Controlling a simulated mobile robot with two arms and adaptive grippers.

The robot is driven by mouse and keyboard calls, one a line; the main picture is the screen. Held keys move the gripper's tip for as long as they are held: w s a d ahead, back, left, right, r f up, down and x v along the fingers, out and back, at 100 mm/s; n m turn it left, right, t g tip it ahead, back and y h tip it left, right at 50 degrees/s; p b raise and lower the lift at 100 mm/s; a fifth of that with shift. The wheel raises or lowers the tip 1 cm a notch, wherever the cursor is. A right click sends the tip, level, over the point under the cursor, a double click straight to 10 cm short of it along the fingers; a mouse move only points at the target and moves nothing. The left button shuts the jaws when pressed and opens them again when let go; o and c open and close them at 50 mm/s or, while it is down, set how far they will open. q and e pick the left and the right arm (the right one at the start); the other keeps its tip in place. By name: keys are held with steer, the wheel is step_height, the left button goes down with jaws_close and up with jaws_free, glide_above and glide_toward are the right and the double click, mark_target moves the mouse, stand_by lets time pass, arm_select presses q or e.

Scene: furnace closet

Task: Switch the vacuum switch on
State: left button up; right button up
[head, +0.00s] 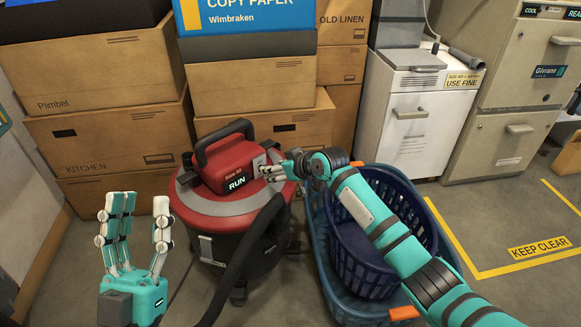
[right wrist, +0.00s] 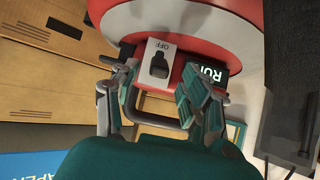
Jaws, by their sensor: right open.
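The red and black vacuum (head: 230,205) stands on the floor in front of stacked boxes. Its top carries a dark panel marked RUN (head: 236,183), which also shows in the right wrist view (right wrist: 212,76). In that view the switch (right wrist: 158,65) is a black piece on a white plate with the word OFF at one end; I cannot tell its position. My right gripper (head: 270,172) is at the vacuum's top, its open fingers (right wrist: 158,82) on either side of the switch plate. Contact cannot be told. My left gripper (head: 138,205) is open and empty, left of the vacuum.
A blue laundry basket (head: 358,262) stands right of the vacuum, under my right arm. Cardboard boxes (head: 105,138) are stacked behind. A white cabinet (head: 407,125) and a beige furnace (head: 500,140) stand at the right. The vacuum's black hose (head: 245,255) hangs in front of it.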

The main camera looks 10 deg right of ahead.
steer(key=v, duration=0.8)
